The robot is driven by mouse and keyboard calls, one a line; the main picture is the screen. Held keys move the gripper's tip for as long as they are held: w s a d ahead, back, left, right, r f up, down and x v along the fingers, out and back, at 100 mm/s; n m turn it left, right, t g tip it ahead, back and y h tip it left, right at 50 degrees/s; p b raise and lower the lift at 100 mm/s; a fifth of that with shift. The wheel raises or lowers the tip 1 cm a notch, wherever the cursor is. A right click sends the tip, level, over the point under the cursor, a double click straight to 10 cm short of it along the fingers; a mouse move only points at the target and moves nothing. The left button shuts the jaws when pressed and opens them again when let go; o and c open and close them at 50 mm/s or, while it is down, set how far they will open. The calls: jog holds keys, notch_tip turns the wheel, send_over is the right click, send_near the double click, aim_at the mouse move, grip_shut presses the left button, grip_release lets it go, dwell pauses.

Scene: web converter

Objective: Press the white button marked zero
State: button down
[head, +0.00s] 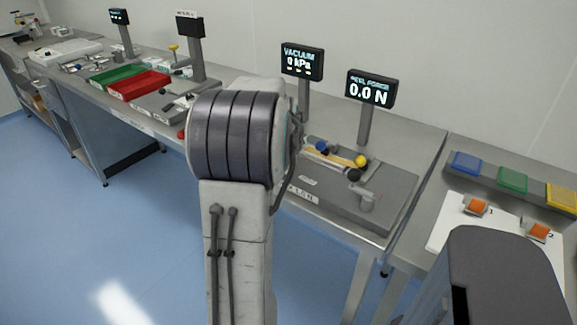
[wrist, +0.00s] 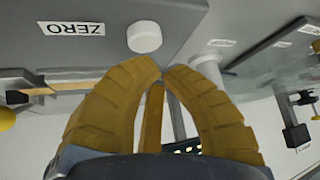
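The white round button (wrist: 144,37) shows at the top centre of the wrist view, on a grey plate beside a label reading ZERO (wrist: 71,29). In the wrist view the yellow fingers of my gripper (wrist: 163,70) have their tips together with nothing seen between them. The tips appear just below the button in the picture, with a small gap; I cannot tell their depth from it. In the head view my own arm hides the gripper, and I cannot make out the button there.
A peel force display (head: 369,89) reads 0.0 N and a vacuum display (head: 302,62) reads 0 kPa. A grey fixture (head: 390,190) stands on the bench. A red tray (head: 139,85) and a green tray (head: 116,75) lie left. Coloured bins stand right.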

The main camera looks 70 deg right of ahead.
jog(key=shift+r, duration=0.1)
jog(key=shift+r+p, duration=1.85)
jog(key=shift+r, duration=0.6)
